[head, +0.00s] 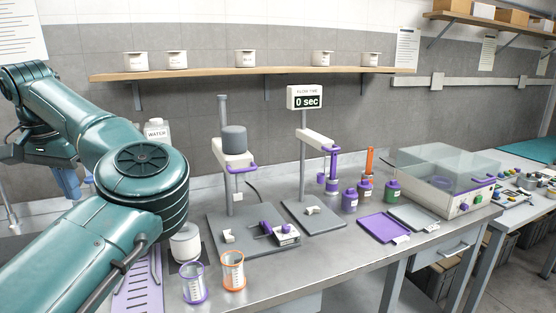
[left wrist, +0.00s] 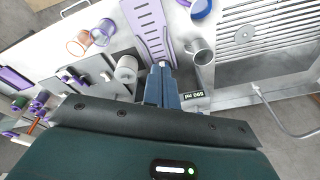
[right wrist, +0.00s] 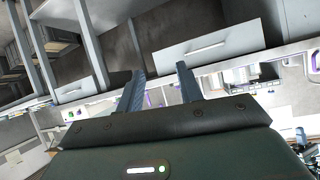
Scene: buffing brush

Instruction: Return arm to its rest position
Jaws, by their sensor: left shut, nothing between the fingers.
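My left arm fills the left of the head view, and its blue-fingered gripper (head: 70,184) hangs at the far left, partly cut off by the arm. In the left wrist view the left gripper (left wrist: 161,68) has its fingers together and empty, above the counter between a white cylinder (left wrist: 126,69) and a grey metal cup (left wrist: 200,51). My right gripper (right wrist: 160,69) shows only in its own wrist view. Its fingers are apart with nothing between them, in front of grey drawers and a table edge.
The counter holds orange-rimmed (head: 232,270) and purple-rimmed beakers (head: 194,283), a white container (head: 185,242), a press stand (head: 233,150), a "0 sec" timer stand (head: 304,98), purple bottles (head: 349,200), a purple tray (head: 383,228) and a clear-lidded machine (head: 440,180). A wall shelf (head: 250,74) runs behind.

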